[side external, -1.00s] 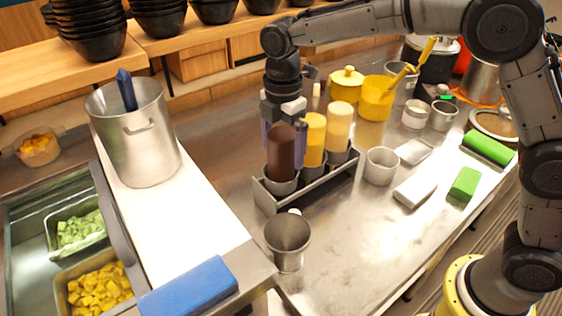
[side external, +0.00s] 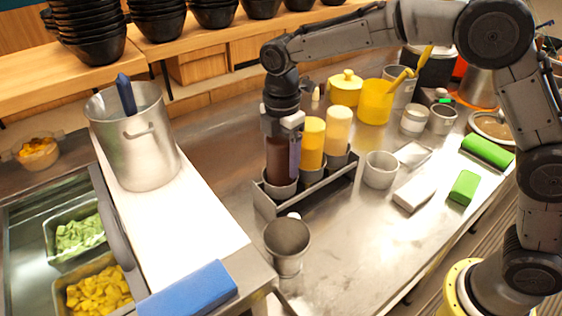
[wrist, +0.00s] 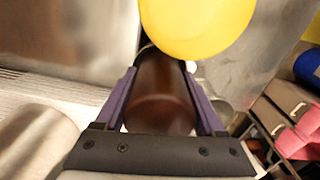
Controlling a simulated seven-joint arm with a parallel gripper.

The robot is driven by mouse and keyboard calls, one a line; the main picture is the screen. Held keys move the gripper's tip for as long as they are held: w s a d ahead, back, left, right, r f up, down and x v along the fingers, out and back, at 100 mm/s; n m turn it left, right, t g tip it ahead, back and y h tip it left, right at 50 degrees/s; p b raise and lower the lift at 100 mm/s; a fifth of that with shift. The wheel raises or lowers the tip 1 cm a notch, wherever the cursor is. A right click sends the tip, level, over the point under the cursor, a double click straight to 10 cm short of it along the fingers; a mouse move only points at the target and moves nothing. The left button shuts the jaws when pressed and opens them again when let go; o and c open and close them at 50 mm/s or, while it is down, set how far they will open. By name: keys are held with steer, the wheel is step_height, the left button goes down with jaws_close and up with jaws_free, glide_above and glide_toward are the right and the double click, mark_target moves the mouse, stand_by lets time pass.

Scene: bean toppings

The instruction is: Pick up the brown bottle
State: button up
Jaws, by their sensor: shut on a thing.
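The brown bottle (side external: 281,163) stands upright in the front-left cup of a metal rack (side external: 266,203) in the side view. My gripper (side external: 282,150) is directly above and around it, pointing down, with its fingers on the bottle's sides. In the wrist view the brown bottle (wrist: 162,92) fills the space between the two purple fingers (wrist: 161,100), which are shut on it. The bottle's upper part is hidden by the gripper in the side view, and its base is hidden in the cup.
A yellow bottle (side external: 312,142) and a cream bottle (side external: 338,130) stand in the same rack, close to my gripper. An empty metal cup (side external: 287,246) stands in front.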

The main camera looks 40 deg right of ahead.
step_height(320, 180, up, 10)
steer(key=shift+r, duration=0.1)
steer(key=shift+o, duration=1)
steer(key=shift+c, duration=1.3)
steer(key=shift+r, duration=0.85)
